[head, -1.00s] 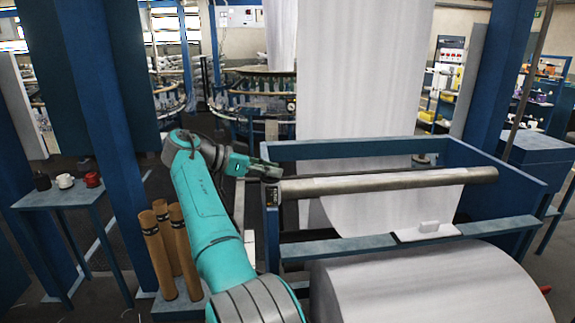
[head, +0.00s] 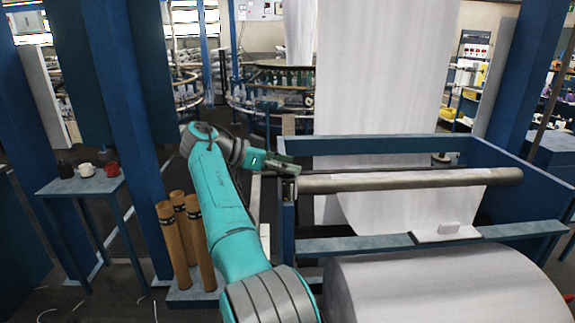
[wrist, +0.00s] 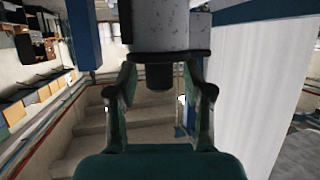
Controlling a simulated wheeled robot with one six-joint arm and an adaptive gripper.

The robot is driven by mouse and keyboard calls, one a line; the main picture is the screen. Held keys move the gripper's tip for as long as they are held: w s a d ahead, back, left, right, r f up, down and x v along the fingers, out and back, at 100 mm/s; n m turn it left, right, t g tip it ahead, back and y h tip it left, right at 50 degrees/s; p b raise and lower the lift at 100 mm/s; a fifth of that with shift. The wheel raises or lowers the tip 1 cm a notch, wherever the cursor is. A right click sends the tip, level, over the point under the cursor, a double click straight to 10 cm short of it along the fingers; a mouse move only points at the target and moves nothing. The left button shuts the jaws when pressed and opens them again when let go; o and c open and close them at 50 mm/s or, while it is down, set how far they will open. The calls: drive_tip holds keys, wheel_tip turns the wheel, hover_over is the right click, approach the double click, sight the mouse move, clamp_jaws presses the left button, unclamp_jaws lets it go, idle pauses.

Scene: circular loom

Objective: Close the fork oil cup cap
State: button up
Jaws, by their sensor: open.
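My gripper (head: 292,168) is at the left end of the long grey roller (head: 420,180) on the blue frame. In the wrist view my gripper (wrist: 160,90) is open, with one dark green finger on each side. A short dark stub (wrist: 158,77) shows between the fingertips, below a dark flange and a pale grey cylinder (wrist: 160,25). I cannot tell whether the fingers touch the stub. I cannot make out the fork oil cup or its cap for certain in either view; the arm and gripper cover part of the roller's end.
A large white fabric roll (head: 445,285) lies in front of the blue frame (head: 400,245). Brown tubes (head: 188,245) stand left of my arm. A small blue table (head: 75,186) with cups and a dark bottle is at far left. White fabric (head: 385,70) hangs behind.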

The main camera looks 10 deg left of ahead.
drive_tip(key=v, duration=0.7)
drive_tip(key=shift+a, duration=0.2)
drive_tip(key=shift+s, duration=0.1)
